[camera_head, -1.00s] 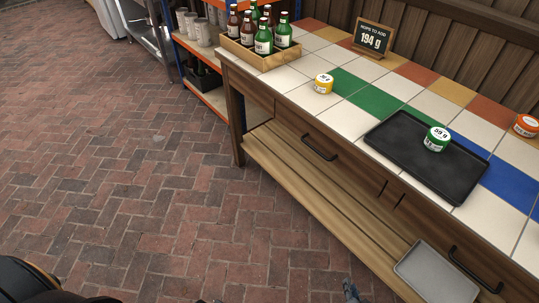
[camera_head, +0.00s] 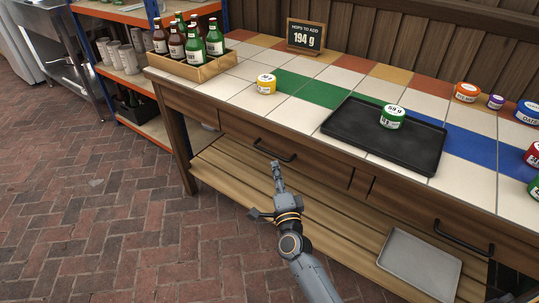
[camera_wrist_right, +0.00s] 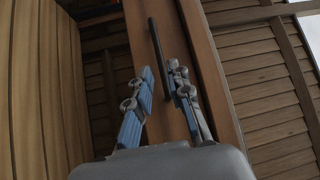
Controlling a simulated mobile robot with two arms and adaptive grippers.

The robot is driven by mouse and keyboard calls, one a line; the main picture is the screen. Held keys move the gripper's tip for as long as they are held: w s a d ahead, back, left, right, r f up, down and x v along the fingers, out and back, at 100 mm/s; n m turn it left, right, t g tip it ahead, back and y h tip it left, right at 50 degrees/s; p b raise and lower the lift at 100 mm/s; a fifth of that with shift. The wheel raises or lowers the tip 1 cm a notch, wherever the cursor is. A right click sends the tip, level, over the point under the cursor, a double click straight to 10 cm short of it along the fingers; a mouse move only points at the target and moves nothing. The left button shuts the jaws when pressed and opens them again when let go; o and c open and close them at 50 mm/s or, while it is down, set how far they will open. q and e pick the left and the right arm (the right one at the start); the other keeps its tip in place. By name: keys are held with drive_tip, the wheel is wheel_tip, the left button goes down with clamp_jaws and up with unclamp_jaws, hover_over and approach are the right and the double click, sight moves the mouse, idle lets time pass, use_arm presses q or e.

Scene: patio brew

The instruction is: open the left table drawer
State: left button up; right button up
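The left table drawer (camera_head: 238,132) shows shut in the head view, with a dark bar handle (camera_head: 275,150) on its front. My right gripper (camera_head: 277,166) is just in front of and below that handle, apart from it as far as I can see. In the right wrist view the two fingers (camera_wrist_right: 164,105) are spread with a gap between them, and the handle (camera_wrist_right: 160,50) stands ahead of the gap, running past the fingertips. My left gripper is not in view.
The tiled table top (camera_head: 300,112) carries a black tray (camera_head: 350,150) with a green-lidded tin (camera_head: 393,117), a yellow tin (camera_head: 266,84) and a bottle crate (camera_head: 190,68). A second drawer handle (camera_head: 463,238) is at right. A grey tray (camera_head: 420,265) lies on the lower shelf.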

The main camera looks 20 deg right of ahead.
sight(272, 153)
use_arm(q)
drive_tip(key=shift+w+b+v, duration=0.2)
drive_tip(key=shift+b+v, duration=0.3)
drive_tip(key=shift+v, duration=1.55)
use_arm(e)
drive_tip(key=shift+w+d+r, duration=0.15)
drive_tip(key=shift+w, duration=1.05)
drive_tip(key=shift+w+d+r, duration=0.1)
drive_tip(key=shift+w+r, duration=0.05)
drive_tip(key=shift+w, duration=1.1)
drive_tip(key=shift+w+d+r, duration=0.15)
drive_tip(key=shift+w, duration=1.05)
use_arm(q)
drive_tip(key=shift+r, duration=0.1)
use_arm(e)
clamp_jaws()
